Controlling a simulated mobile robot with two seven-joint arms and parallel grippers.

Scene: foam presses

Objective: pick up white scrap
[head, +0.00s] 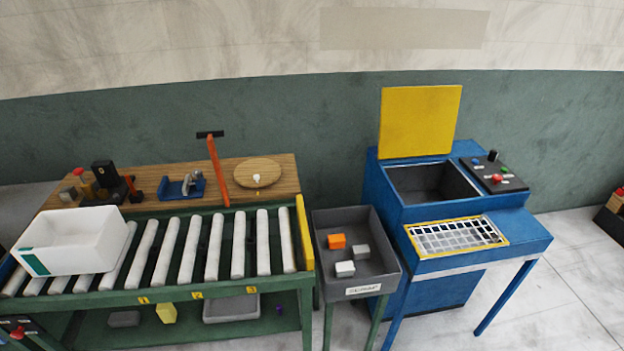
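A small white block (345,269) lies on the floor of a dark grey bin (386,232), near its front. A light grey block (361,251) lies just behind it and to the right. An orange block (337,241) lies farther back. A small white piece (257,179) also sits on the round wooden disc (243,172) on the wooden bench. I cannot tell what it is. Neither of my grippers shows in the head view.
A green roller conveyor (219,243) stands left of the bin, with a white tote (68,242) at its left end. A blue machine (417,198) with a raised yellow lid (420,121) stands right of the bin. Open floor (560,310) lies at the right.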

